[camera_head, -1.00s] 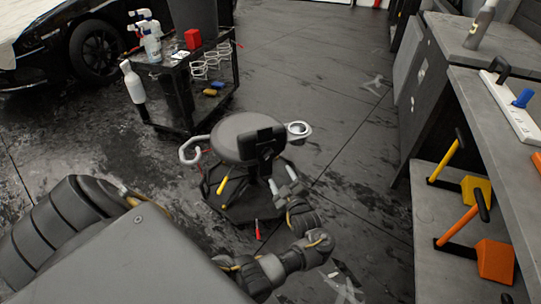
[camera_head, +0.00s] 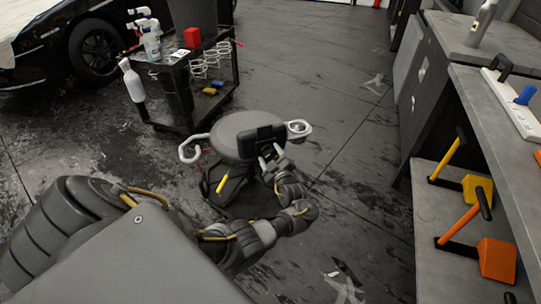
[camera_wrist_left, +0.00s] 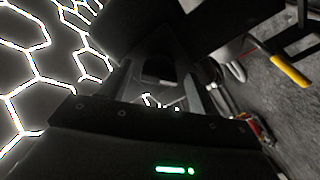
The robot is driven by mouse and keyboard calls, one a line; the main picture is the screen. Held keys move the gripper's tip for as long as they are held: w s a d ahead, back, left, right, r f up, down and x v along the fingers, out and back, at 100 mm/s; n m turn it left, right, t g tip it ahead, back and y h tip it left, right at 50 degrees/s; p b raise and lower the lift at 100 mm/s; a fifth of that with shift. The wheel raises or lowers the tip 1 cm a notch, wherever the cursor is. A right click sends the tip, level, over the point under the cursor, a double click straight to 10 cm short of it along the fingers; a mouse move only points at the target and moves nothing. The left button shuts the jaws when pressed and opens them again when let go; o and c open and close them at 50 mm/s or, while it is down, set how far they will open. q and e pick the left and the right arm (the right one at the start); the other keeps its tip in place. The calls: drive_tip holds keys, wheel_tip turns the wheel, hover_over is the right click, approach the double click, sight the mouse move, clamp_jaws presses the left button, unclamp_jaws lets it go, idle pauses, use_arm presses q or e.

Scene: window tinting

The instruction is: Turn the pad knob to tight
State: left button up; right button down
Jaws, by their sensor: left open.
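A stool with a round grey seat (camera_head: 238,134) stands on the floor in the middle of the head view. A black pad (camera_head: 258,139) is fixed upright at its near edge. My left gripper (camera_head: 268,153) is open, with its fingertips close to the pad's near side. In the left wrist view the two fingers (camera_wrist_left: 157,88) stand apart, and a dark block (camera_wrist_left: 160,68), possibly the knob, shows between their tips. I cannot tell whether they touch it. The knob's marking and setting cannot be made out. My right gripper is not in view.
A white hooked handle (camera_head: 190,149) and a ring holder (camera_head: 299,128) stick out from the stool's sides. A yellow-handled tool (camera_head: 222,184) hangs below. A black cart (camera_head: 185,95) with bottles stands behind left. A grey workbench (camera_head: 480,120) runs along the right. Floor between is clear.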

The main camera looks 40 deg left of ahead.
use_arm(q)
drive_tip(key=shift+w+a, duration=0.1)
drive_tip(key=c, duration=1)
